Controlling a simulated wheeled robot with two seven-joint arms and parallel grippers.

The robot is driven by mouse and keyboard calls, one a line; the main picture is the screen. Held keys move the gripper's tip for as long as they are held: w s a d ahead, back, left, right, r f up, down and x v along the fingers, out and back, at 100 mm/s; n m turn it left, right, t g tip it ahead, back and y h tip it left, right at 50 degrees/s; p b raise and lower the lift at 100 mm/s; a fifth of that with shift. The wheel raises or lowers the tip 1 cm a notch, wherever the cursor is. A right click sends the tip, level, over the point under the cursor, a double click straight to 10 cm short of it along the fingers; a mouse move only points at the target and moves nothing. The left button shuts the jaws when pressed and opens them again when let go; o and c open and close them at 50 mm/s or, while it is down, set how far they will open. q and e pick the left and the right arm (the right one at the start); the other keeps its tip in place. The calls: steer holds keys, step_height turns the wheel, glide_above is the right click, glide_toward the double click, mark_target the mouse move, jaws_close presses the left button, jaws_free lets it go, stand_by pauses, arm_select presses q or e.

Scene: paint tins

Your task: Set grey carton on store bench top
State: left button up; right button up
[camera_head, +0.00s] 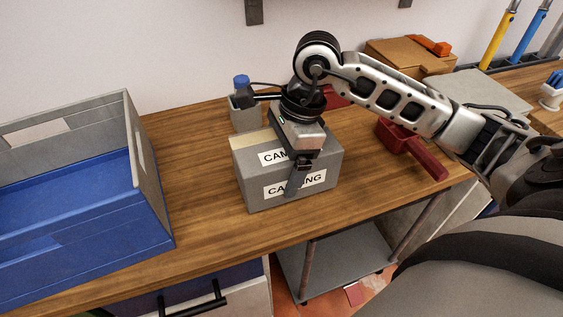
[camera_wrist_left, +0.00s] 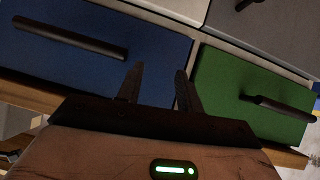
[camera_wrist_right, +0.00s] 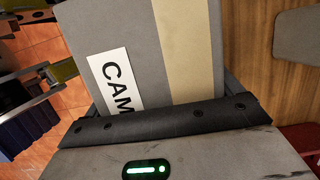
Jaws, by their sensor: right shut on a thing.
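The grey carton (camera_head: 255,185) has white labels and a tan tape strip. It sits on or just above the wooden bench top (camera_head: 200,220); I cannot tell if it touches. My right gripper (camera_head: 300,178) is shut on the carton from above, one finger down its labelled front. In the right wrist view the carton (camera_wrist_right: 150,60) fills the space between the fingers. My left gripper (camera_wrist_left: 158,85) shows only in the left wrist view, its fingers apart and empty, facing blue and green drawer fronts.
A blue and grey crate (camera_head: 70,200) stands left of the carton. A grey bottle with a blue cap (camera_head: 243,105) stands behind it. A dark red object (camera_head: 405,145) lies to the right. A cardboard box (camera_head: 400,55) is at the back. Bench between crate and carton is clear.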

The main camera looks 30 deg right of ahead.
steer(key=shift+f, duration=0.45)
steer(key=shift+f, duration=0.1)
steer(key=o, duration=1)
steer(key=shift+o, duration=0.2)
